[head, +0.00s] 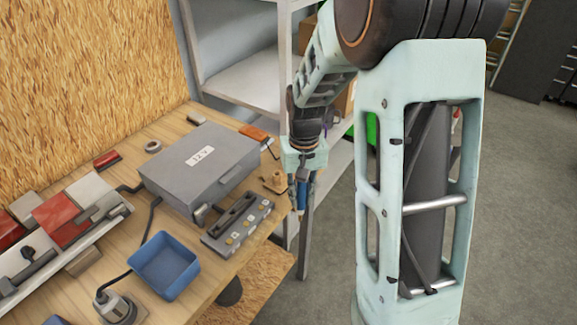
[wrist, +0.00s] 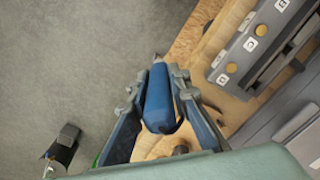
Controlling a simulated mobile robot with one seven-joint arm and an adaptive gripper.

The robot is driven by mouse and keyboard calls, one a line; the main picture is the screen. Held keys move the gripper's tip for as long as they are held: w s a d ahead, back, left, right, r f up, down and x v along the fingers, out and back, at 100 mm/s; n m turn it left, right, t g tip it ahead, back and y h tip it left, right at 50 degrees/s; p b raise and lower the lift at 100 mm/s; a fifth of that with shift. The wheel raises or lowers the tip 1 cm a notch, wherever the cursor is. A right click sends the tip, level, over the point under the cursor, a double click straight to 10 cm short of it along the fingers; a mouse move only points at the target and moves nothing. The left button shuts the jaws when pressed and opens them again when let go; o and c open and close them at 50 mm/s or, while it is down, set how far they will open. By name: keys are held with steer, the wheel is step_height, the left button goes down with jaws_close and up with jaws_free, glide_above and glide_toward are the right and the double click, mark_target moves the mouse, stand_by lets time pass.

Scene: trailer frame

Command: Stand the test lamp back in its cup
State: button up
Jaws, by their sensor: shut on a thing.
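The test lamp, a blue cylinder (wrist: 158,100) with a small grey end, is between the fingers of my gripper (wrist: 160,88) in the wrist view. My gripper is shut on it. In the head view my gripper (head: 302,190) points down at the bench's right edge, with the blue lamp partly hidden by the fingers. A small tan wooden piece (head: 275,181), possibly the cup, stands on the bench just left of my gripper. Its opening cannot be made out. The lamp appears held apart from it, over or just past the bench edge.
A grey box marked 12 V (head: 200,165) and a grey socket strip (head: 238,224) stand left of my gripper. A blue tray (head: 165,266) lies nearer. A shelf unit (head: 240,85) rises behind. Open floor (head: 520,210) lies to the right.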

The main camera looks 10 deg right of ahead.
step_height(320, 180, up, 10)
steer(key=p, duration=0.6)
steer(key=shift+f, duration=0.15)
steer(key=shift+r, duration=1.1)
steer(key=w+a, duration=0.4)
steer(key=w, duration=0.8)
steer(key=shift+a, duration=0.15)
steer(key=shift+f, duration=0.1)
steer(key=shift+f+b, duration=0.95)
steer(key=shift+f, duration=0.8)
steer(key=shift+f, duration=0.15)
